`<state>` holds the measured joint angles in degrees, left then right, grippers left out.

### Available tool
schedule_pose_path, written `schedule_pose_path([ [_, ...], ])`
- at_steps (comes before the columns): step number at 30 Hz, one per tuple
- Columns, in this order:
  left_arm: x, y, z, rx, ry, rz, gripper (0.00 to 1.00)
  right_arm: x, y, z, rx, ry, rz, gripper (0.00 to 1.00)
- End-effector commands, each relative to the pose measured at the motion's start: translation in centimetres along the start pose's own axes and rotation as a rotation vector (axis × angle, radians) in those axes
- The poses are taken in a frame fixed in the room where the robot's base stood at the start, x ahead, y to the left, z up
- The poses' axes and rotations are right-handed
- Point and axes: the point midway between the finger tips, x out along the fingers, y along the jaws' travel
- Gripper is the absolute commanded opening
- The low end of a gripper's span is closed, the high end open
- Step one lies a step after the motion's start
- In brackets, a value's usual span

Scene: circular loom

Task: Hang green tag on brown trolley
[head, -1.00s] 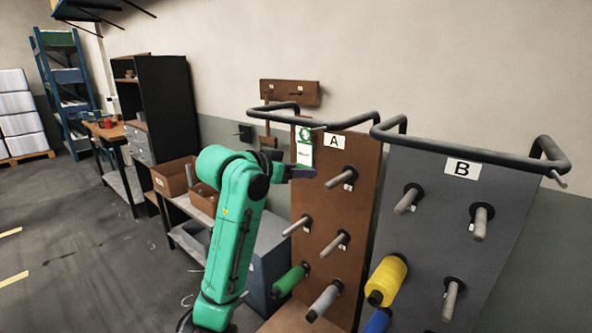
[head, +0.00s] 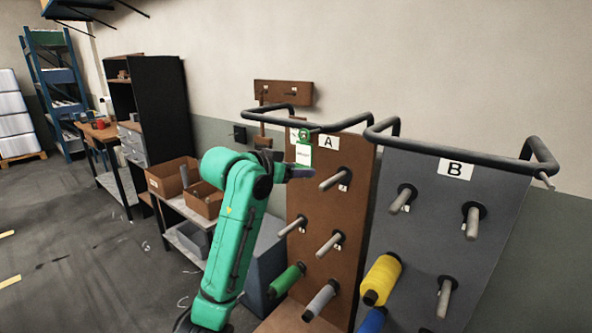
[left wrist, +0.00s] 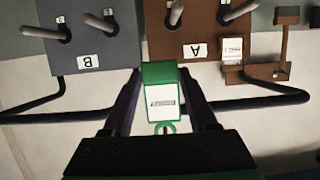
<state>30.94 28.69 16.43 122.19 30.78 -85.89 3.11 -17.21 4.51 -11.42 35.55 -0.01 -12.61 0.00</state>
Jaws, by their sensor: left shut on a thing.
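The green tag (head: 303,152) has a white label and a ring at its top. My left gripper (head: 301,172) is shut on it and holds it upright in front of the top left of the brown trolley (head: 297,205), marked A. The ring is close to the dark handle bar (head: 343,127); I cannot tell whether they touch. In the left wrist view the tag (left wrist: 162,97) sits between the fingers of the left gripper (left wrist: 163,85), with the brown trolley (left wrist: 214,68) behind. My right gripper is out of view.
A grey trolley (head: 425,190) marked B stands at the right, with pegs and a yellow spool (head: 382,278). Green (head: 286,280) and grey (head: 320,299) spools sit low on the brown trolley. Cardboard boxes (head: 170,177) stand on a bench behind my arm.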

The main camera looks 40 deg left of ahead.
Motion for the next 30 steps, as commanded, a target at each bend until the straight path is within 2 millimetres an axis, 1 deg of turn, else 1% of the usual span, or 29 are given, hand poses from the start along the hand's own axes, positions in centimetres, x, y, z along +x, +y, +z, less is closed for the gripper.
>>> schedule_pose_path([
  [14, 0.1, 0.0, 0.5, 0.000, -0.002, 0.000, 0.00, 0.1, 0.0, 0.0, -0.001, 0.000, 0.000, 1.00],
  [15, 0.1, 0.0, 0.5, 0.000, -0.002, 0.000, 0.70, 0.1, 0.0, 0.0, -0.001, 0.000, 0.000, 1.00],
  [17, 0.1, 0.0, 0.4, 0.000, -0.002, 0.000, 0.93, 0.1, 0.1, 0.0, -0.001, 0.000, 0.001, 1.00],
  [26, 0.1, 0.0, 0.4, 0.000, -0.001, 0.000, 0.94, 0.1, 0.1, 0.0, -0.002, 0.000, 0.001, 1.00],
  [28, -0.4, 0.0, 0.4, 0.000, 0.000, 0.001, 0.94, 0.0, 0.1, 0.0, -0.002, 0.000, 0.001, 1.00],
  [30, -1.2, 0.0, 0.4, -0.001, 0.001, 0.001, 0.94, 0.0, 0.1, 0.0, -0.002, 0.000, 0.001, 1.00],
])
